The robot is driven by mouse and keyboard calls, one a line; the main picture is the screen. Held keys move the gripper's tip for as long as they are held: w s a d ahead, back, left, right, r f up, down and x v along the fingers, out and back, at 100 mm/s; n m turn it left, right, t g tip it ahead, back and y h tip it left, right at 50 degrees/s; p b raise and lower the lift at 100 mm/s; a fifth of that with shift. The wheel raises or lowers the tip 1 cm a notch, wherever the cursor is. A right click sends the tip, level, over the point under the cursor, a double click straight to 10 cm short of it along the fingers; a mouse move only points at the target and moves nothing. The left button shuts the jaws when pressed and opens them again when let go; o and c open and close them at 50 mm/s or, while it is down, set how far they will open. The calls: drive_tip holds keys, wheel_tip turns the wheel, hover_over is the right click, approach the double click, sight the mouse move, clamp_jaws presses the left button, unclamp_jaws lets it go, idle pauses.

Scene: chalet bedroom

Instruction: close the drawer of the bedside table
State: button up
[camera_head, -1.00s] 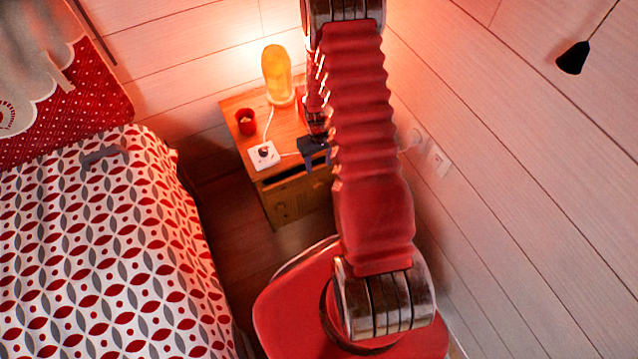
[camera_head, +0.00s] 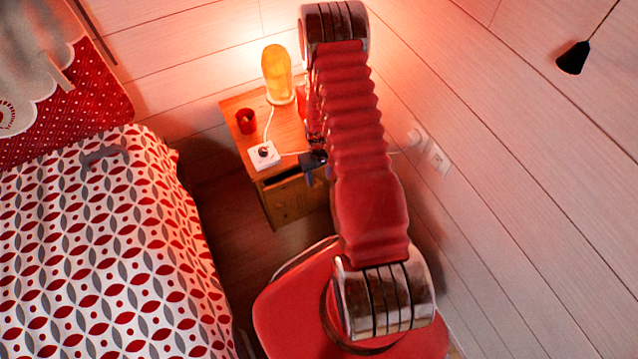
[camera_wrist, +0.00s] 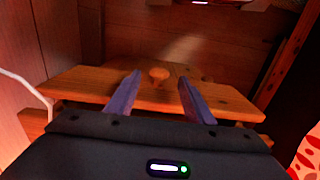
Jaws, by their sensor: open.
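The wooden bedside table (camera_head: 245,103) stands against the wall in the head view. A dark gap shows below its top at the front; my arm hides the right part, so I cannot tell there how far out the drawer is. In the wrist view the drawer front (camera_wrist: 75,86) is a wooden board across the picture, with a round wooden knob (camera_wrist: 158,75) at its middle. My gripper (camera_wrist: 160,80) is open, its two bluish fingers apart on either side of the knob, with nothing between them gripped. It also shows in the head view (camera_head: 310,170) at the table's front edge.
On the table top are a lit yellow lamp (camera_head: 277,74), a red cup (camera_head: 246,121) and a white socket box (camera_head: 263,155) with a cable. The bed (camera_head: 95,250) is to the left, the plank wall (camera_head: 530,170) to the right.

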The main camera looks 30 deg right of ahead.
sight(319, 184)
drive_tip(key=shift+f, duration=2.6)
drive_tip(key=shift+c, duration=0.6)
clamp_jaws()
